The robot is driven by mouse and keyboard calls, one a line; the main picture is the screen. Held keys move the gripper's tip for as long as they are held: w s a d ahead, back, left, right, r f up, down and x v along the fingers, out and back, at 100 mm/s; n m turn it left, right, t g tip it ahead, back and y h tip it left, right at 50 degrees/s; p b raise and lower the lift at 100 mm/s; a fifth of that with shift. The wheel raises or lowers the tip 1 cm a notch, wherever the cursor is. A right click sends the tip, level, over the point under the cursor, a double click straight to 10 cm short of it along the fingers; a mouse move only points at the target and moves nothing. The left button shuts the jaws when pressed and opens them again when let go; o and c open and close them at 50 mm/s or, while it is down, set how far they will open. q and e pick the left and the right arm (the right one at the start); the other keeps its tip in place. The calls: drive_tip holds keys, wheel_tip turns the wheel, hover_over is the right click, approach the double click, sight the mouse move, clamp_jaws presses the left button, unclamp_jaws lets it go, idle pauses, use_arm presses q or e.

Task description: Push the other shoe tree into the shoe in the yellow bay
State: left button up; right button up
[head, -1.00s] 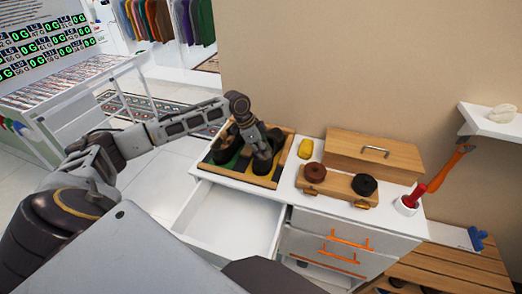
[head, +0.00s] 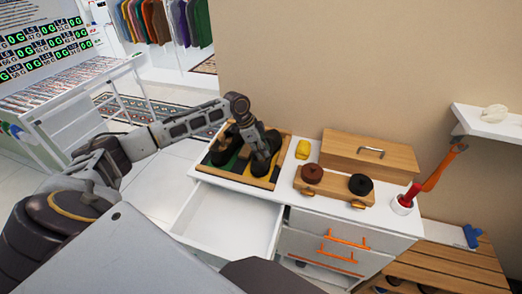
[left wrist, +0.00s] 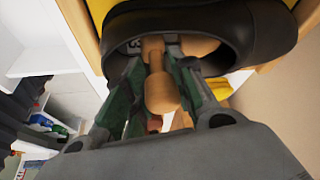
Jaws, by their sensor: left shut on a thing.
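A wooden tray (head: 285,162) on the white cabinet has a green bay (head: 216,158) and a yellow bay (head: 259,183), with dark shoes in it. My left gripper (head: 265,166) points down over the yellow bay. In the left wrist view my left gripper (left wrist: 155,85) is shut on the wooden shoe tree (left wrist: 161,93), near its round knob. The shoe tree reaches into the opening of the dark shoe (left wrist: 220,22) over the yellow bay floor. How deep it sits is hidden. My right gripper is not in view.
A wooden box (head: 370,155), a yellow item (head: 303,149) and a wooden block with brown and black round tins (head: 335,186) stand right of the tray. A red-handled tool (head: 411,193) stands in a white holder. The drawer (head: 230,220) below is open and empty.

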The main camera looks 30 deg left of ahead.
use_arm(q)
drive_tip(key=shift+w+a+f, duration=0.4)
drive_tip(key=shift+w+f, duration=0.25)
idle(1.6)
drive_tip(key=o, duration=1)
drive_tip(key=shift+w+f, duration=0.1)
drive_tip(key=shift+o, duration=0.7)
drive_tip(key=shift+w+a+f, duration=0.1)
drive_tip(key=shift+w+f, duration=0.05)
drive_tip(key=shift+w, duration=0.35)
drive_tip(key=o, duration=0.8)
drive_tip(key=shift+w+a, duration=0.1)
drive_tip(key=shift+a, duration=0.1)
drive_tip(key=shift+d+r, duration=0.15)
drive_tip(key=shift+r, duration=0.05)
drive_tip(key=shift+p, duration=0.3)
